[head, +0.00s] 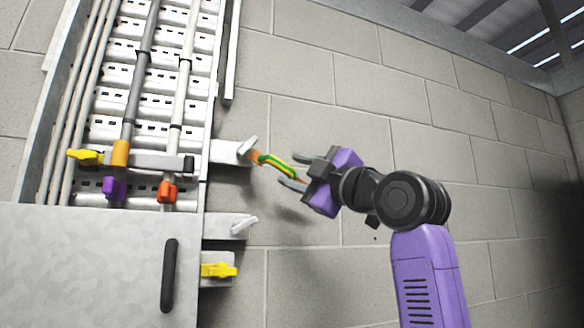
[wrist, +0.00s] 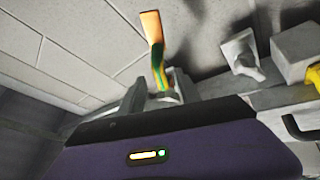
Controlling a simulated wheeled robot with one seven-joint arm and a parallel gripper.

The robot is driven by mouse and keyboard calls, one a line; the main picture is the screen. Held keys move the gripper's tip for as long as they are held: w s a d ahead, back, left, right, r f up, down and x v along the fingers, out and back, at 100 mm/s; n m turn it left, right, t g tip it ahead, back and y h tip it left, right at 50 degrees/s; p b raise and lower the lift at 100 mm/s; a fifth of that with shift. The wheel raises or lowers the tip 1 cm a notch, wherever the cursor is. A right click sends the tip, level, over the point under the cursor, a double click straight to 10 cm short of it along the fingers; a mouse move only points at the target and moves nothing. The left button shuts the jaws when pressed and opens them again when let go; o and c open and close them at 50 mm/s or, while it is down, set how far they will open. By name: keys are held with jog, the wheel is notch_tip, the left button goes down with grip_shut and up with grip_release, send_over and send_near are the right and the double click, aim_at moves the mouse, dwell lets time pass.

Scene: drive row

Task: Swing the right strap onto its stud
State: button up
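A green-and-yellow strap (head: 276,165) with an orange end slants down from beside the upper stud (head: 247,146), right of the cabinet. I cannot tell whether that end touches the stud. My gripper (head: 293,171) is at the strap's lower right end, its two grey fingers apart. In the wrist view the strap (wrist: 157,62) rises from between the fingers (wrist: 158,92), orange end uppermost; its lower end is partly hidden. A second pale stud (head: 243,224) sits on a lower bracket. A pale stud also shows in the wrist view (wrist: 238,52), right of the strap.
The cabinet door (head: 85,262) with a black handle (head: 169,274) is at lower left. A yellow clip (head: 218,270) sits below the lower stud. Yellow, orange, purple and red fittings line the cabinet's bar (head: 160,162). Bare block wall (head: 330,262) surrounds my arm.

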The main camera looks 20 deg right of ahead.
aim_at(286, 167)
jog(key=p+x, duration=0.3)
jog(key=x, duration=0.3)
jog(key=shift+a+r, duration=0.1)
jog(key=shift+w+a+r, duration=0.1)
jog(key=shift+w+a, duration=0.1)
jog(key=shift+w, duration=0.4)
grip_shut()
dwell(0.8)
